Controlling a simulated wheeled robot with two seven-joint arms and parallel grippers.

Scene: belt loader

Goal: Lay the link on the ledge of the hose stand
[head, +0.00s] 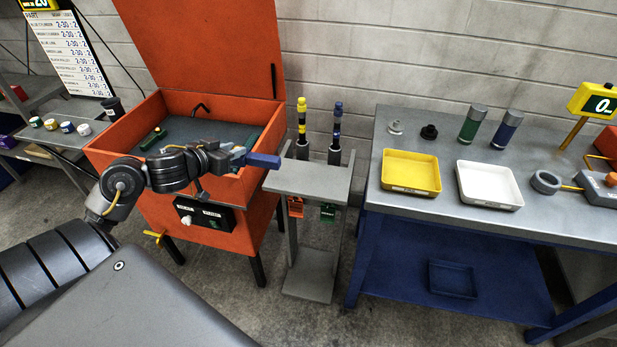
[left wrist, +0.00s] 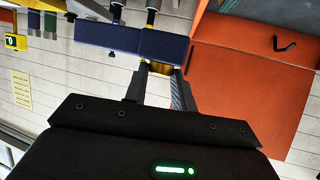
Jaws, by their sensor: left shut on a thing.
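My left gripper (head: 238,157) is shut on a dark blue link (head: 263,160). The link also shows in the left wrist view (left wrist: 130,38), crosswise beyond the fingers (left wrist: 160,82), with a brass-coloured part between them. In the head view the link's right end appears at the left upper edge of the grey hose stand's ledge (head: 308,184). I cannot tell whether it touches the stand. The ledge's visible top is bare. Two hose handles, one yellow-banded (head: 302,122) and one blue-banded (head: 337,125), stand upright behind it. My right gripper is not in view.
An open orange parts washer (head: 222,215) stands left of the stand, its lid raised, with a green piece inside. On the right, a workbench (head: 450,222) carries a yellow tray (head: 412,190), a white tray (head: 490,205) and several cylinders. Orange and green tags (head: 328,212) hang under the ledge.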

